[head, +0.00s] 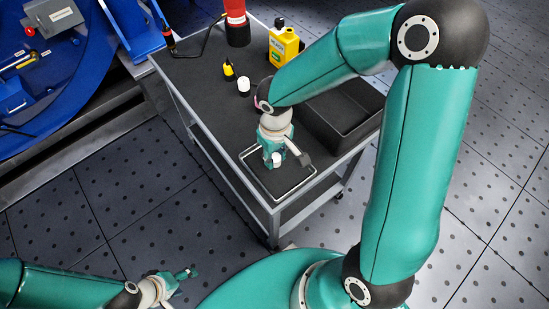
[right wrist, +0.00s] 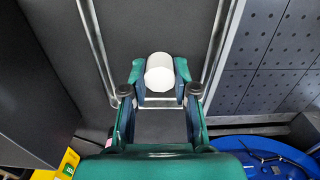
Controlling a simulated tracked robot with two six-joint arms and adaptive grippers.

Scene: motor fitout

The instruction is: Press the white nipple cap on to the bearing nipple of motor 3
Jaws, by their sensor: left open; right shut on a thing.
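My right gripper (head: 275,158) is over the near end of the cart, shut on a small white cap. The white cap (right wrist: 160,72) sits between its two fingertips in the right wrist view, and a bit of it shows in the head view (head: 277,160). My left gripper (head: 188,272) is open and empty, low at the bottom left, away from the cart. Blue machinery (head: 60,115) stands at the top left; I cannot tell whether it is motor 3. No bearing nipple can be made out.
The dark-topped cart (head: 200,95) carries a metal-rimmed tray (head: 308,186) under my right gripper and a black bin (head: 345,135). Farther back are a white pot (head: 244,86), a yellow-and-black small bottle (head: 229,71), a yellow bottle (head: 283,48) and a red cylinder (head: 237,25).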

